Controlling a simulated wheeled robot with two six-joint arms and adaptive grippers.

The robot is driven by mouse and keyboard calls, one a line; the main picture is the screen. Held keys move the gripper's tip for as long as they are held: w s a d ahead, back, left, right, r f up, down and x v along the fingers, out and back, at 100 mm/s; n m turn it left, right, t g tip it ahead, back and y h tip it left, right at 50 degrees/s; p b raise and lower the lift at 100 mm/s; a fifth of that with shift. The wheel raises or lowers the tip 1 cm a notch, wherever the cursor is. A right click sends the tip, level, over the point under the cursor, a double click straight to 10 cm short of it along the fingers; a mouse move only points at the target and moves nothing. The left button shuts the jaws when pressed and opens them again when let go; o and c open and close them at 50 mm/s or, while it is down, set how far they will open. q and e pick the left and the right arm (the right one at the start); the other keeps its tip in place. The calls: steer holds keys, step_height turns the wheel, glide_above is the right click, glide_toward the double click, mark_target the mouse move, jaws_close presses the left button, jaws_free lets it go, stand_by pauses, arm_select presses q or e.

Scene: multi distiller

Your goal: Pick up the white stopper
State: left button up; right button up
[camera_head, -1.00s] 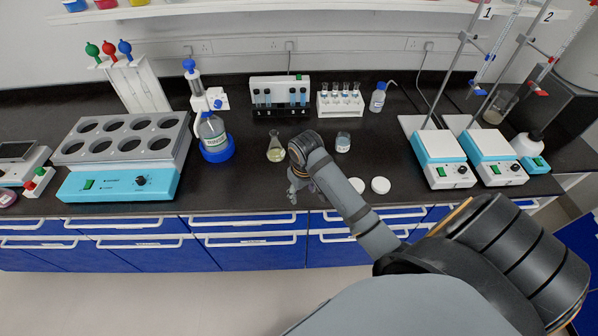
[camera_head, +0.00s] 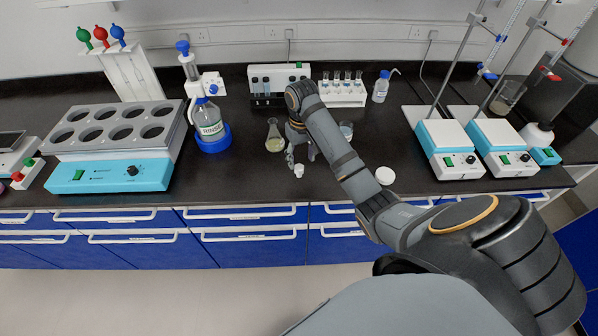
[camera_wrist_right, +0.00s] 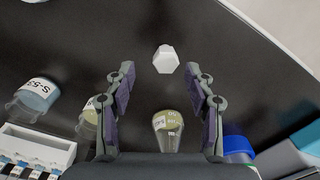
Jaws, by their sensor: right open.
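The white stopper (camera_head: 299,171) lies on the black bench near its front edge, just in front of my right gripper (camera_head: 301,155). In the right wrist view, the stopper (camera_wrist_right: 166,59) is a small white faceted piece just beyond and between the tips of the open right gripper (camera_wrist_right: 161,76). The fingers stand apart on either side of its line and do not appear to touch it. My left gripper is not in view.
A conical flask (camera_head: 275,136) with yellowish liquid stands left of the gripper. A beaker (camera_head: 346,131) is partly behind my arm. A white disc (camera_head: 385,175) lies to the right.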

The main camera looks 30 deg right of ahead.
mark_target(299, 167)
steer(key=f+b, duration=0.2)
steer(key=f, duration=0.1)
steer(key=f+b, duration=0.1)
steer(key=f, duration=0.1)
steer(key=shift+a+f, duration=0.1)
steer(key=shift+a, duration=0.3)
steer(key=c, duration=0.8)
